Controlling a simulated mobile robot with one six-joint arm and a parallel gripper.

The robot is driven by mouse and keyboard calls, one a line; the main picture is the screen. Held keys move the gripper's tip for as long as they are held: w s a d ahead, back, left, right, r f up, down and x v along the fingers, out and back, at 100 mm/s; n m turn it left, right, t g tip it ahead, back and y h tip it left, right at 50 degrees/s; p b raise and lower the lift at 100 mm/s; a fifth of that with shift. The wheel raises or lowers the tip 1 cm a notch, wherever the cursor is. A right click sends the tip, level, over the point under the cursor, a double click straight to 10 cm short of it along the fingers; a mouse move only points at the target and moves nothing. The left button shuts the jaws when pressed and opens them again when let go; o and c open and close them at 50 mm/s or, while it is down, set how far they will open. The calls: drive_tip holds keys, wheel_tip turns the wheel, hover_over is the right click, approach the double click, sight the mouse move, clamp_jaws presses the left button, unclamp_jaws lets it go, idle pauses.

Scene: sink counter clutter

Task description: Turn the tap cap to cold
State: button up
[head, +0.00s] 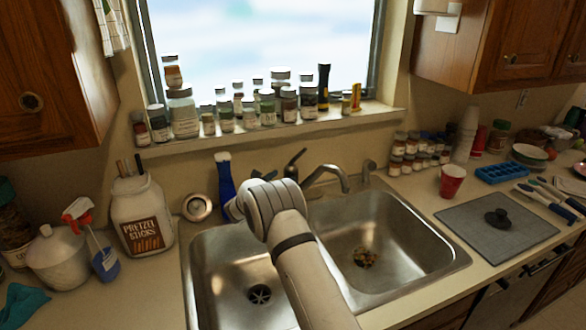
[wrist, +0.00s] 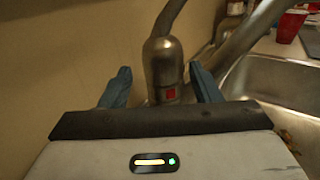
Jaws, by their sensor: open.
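The metal tap cap (wrist: 162,62) stands in the middle of the wrist view, with its lever rising from the top. A red mark (wrist: 169,95) shows low on its front. In the head view the tap lever (head: 296,156) and the curved spout (head: 330,174) show behind the sink, while my arm partly hides the tap's base. My gripper (wrist: 161,80) is open, with one blue finger on each side of the cap. A gap shows between the left finger and the cap; the right finger is close to it, and contact is unclear.
A blue bottle (head: 225,174) stands left of the tap. The double sink (head: 440,262) lies in front. A red cup (head: 452,181) and a grey mat (head: 478,247) are on the right counter. Jars line the windowsill (head: 350,117) above.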

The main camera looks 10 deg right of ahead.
sight(287, 175)
drive_tip(key=p+x, duration=0.1)
drive_tip(key=x, duration=0.5)
drive_tip(key=shift+s, duration=0.15)
drive_tip(key=shift+c, duration=0.6)
